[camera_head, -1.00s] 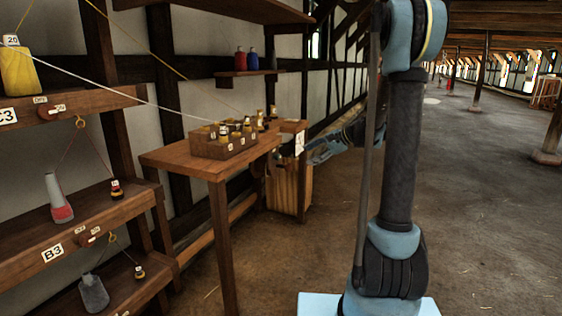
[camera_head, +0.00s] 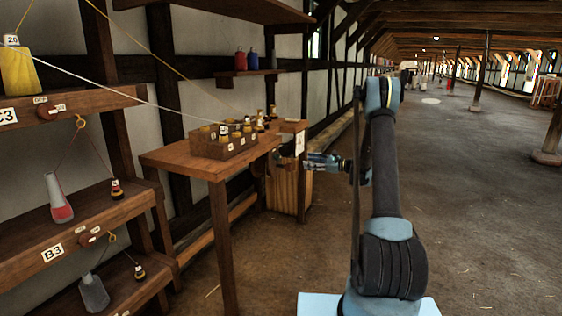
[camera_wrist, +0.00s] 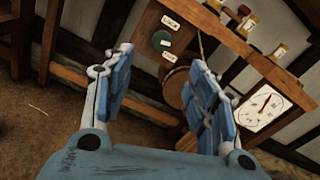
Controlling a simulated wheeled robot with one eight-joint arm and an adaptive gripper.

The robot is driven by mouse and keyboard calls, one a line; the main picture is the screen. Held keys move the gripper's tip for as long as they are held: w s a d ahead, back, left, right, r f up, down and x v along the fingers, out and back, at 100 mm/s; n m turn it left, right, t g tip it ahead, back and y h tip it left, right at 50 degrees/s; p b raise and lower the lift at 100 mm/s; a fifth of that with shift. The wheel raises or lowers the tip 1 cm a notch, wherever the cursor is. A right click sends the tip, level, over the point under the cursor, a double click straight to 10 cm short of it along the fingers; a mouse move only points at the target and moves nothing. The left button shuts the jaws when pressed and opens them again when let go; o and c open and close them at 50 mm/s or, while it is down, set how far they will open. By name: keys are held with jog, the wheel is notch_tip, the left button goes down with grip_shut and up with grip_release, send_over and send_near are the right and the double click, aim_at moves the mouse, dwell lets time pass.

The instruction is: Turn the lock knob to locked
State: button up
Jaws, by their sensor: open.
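A round dark green knob (camera_wrist: 161,40) with small white labels around it sits on a wooden panel at the bench end in the wrist view. The label writing is too small to read, so I cannot tell which setting the knob is at. My gripper (camera_wrist: 160,73) is open and empty, its two blue-padded fingers spread below the knob in that picture and apart from it. In the head view my gripper (camera_head: 288,161) is beside the right end of the bench; the knob cannot be made out there.
The wooden bench (camera_head: 180,160) carries a compartment box (camera_head: 224,149) with several spools. A white dial plate (camera_wrist: 262,106) hangs right of the fingers in the wrist view. A wooden cabinet (camera_head: 288,192) stands below the bench end. Thread shelves (camera_head: 60,240) are at left; the floor at right is open.

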send_near(277, 157)
jog(key=w+x, duration=0.1)
jog(key=x, duration=0.7)
jog(key=shift+w+f, duration=0.35)
jog(key=shift+w, duration=0.05)
jog(key=shift+c, duration=0.2)
jog(key=c, duration=1)
